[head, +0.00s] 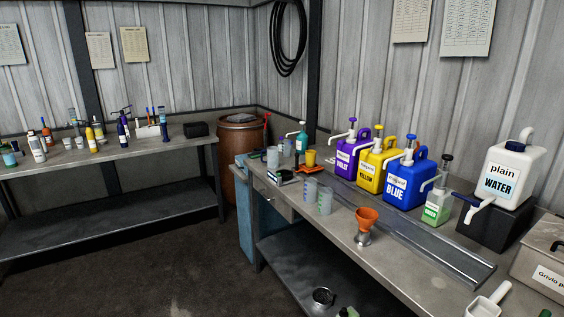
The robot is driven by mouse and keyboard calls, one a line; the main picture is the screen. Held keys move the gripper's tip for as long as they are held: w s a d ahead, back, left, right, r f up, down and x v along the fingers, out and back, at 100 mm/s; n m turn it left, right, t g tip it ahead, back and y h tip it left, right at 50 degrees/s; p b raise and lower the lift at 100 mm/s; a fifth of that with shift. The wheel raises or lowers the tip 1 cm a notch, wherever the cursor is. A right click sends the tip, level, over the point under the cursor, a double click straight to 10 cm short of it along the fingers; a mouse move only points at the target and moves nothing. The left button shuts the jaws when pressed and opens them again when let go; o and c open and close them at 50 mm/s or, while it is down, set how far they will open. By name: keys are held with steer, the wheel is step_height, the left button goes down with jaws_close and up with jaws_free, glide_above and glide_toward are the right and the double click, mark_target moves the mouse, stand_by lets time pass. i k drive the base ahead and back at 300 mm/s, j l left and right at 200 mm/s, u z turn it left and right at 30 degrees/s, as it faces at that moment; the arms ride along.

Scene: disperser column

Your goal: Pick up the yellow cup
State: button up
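A small yellow cup (311,158) stands upright on the right-hand workbench (385,253), towards its far end. It is beside the teal pump bottle (302,141) and just behind an orange-and-black item (310,169). Its lower part is partly covered by that item. The large yellow jug (377,165) with a pump is a separate thing to its right. My gripper is not in view.
Clear beakers (325,201) and an orange funnel (367,219) stand nearer on the bench. Purple, blue and white jugs line its back, behind a metal channel (430,250). A brown barrel (240,150) stands in the corner. The floor (180,265) between benches is clear.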

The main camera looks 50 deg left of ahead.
mark_target(310, 155)
steer(key=u, duration=1.55)
steer(key=i+j+u, duration=0.75)
steer(key=i, duration=0.25)
steer(key=i+u, duration=0.35)
steer(key=i, duration=0.9)
steer(key=i+j, duration=0.1)
steer(key=i, duration=0.65)
steer(key=i+z, duration=0.25)
steer(key=z, duration=0.2)
steer(key=i+z, duration=0.3)
steer(key=z, duration=0.15)
steer(key=i+j+z, duration=0.15)
steer(key=z, duration=0.3)
steer(key=i+z, duration=0.2)
steer(key=z, duration=0.2)
steer(key=i+j+z, duration=0.1)
steer(key=z, duration=0.25)
steer(key=i+j+z, duration=0.15)
steer(key=z, duration=0.25)
steer(key=i+j+z, duration=0.2)
steer(key=z, duration=0.2)
steer(key=i, duration=0.25)
